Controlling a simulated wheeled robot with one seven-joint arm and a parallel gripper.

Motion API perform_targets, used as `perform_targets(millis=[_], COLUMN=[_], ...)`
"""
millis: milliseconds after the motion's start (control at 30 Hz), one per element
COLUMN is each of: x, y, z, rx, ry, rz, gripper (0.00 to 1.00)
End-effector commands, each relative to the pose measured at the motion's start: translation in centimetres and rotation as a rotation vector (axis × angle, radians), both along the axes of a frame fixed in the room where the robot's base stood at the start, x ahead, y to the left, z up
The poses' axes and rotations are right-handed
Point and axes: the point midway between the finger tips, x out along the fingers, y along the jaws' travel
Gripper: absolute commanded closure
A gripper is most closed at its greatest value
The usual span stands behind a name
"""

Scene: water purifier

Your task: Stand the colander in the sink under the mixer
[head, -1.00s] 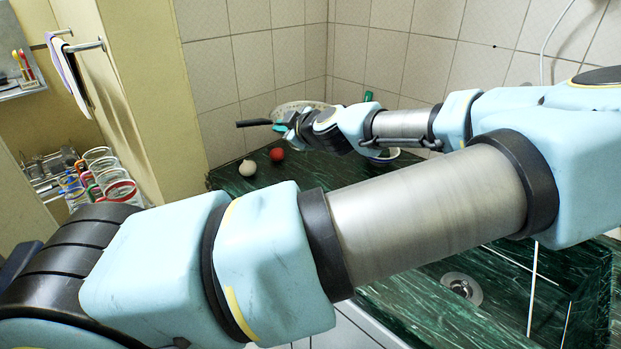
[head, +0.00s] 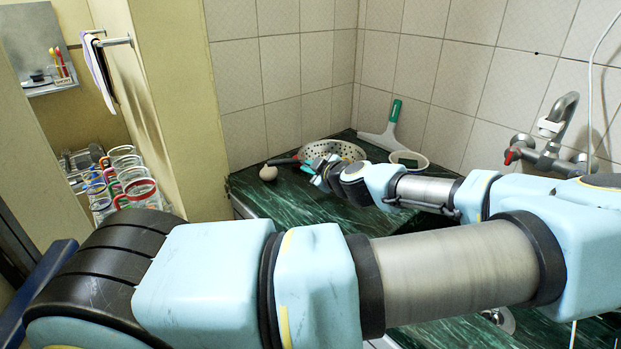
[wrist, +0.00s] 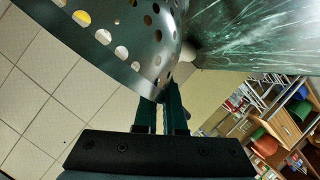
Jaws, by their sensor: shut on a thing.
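The colander (head: 333,149) is a pale metal bowl with many holes, at the back left of the green marble counter in the head view. A dark handle (head: 283,161) sticks out to its left. My gripper (head: 308,168) is at the bowl's near left side. In the wrist view the green fingers (wrist: 162,110) are shut on the wall of the colander (wrist: 125,35). I cannot tell whether the colander touches the counter. The mixer (head: 550,145) is on the tiled wall at the right. The sink is mostly hidden behind my arm; part of its drain (head: 500,318) shows.
A whitish round bulb (head: 268,172) sits left of the colander. A green-handled squeegee (head: 385,128) leans on the back wall, with a white bowl (head: 410,159) beside it. Several glasses (head: 130,180) stand at the left. My arm crosses over the counter and sink.

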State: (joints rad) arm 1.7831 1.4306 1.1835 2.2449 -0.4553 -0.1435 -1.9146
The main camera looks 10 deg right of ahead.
Motion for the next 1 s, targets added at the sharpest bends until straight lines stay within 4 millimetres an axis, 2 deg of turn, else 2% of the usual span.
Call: perform_targets(millis=[300,733,800,1000], x=[0.0,0.0,0.0,0.0], y=[0.0,0.0,0.0,0.0], z=[-3.5,-4.2,-4.1,-4.1], rx=[0.0,-0.003,0.0,0.0], ry=[-0.001,-0.002,0.0,0.0], rz=[0.0,0.0,0.0,0.0], gripper=[1.0,1.0,0.87,0.65])
